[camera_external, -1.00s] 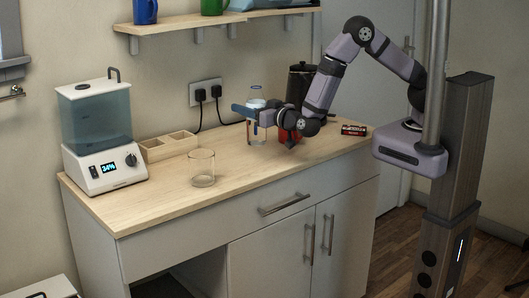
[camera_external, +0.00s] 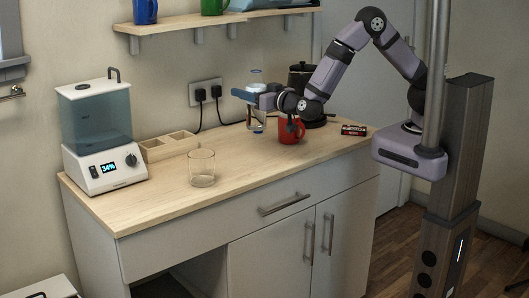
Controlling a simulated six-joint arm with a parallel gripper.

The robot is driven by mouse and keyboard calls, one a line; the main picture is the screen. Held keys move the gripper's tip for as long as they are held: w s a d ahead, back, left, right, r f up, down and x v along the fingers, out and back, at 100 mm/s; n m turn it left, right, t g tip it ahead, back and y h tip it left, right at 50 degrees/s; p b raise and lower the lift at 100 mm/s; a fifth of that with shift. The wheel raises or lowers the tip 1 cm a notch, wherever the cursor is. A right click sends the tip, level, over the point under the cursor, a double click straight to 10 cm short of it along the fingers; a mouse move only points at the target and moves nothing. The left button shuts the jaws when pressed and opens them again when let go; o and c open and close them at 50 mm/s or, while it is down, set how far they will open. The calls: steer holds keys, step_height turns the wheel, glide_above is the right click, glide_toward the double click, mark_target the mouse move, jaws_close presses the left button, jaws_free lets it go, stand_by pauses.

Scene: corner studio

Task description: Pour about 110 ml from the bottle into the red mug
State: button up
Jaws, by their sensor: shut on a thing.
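The clear bottle (camera_external: 257,124) is upright near the back of the wooden worktop, with its bottom slightly raised. My gripper (camera_external: 256,95) is shut around its upper part, and the fingers hide some of it. The liquid level is too small to tell. The red mug (camera_external: 291,133) stands upright on the worktop just right of the bottle, apart from it. My wrist is above the mug and partly covers its top, so its inside is hidden.
An empty-looking clear glass (camera_external: 201,168) stands front left of the bottle. A dark pot (camera_external: 301,78) is behind the mug, and a small red-black box (camera_external: 354,130) lies to the right. A wooden divided tray (camera_external: 168,147) and a water-tank machine (camera_external: 100,135) are left. A shelf (camera_external: 225,19) hangs above.

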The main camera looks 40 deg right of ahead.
steer(key=w+d+f+b, duration=0.2)
steer(key=w+d+f, duration=0.4)
steer(key=d+f, duration=0.1)
steer(key=shift+d+f+b, duration=0.35)
steer(key=shift+f, duration=0.3)
steer(key=shift+r, duration=0.1)
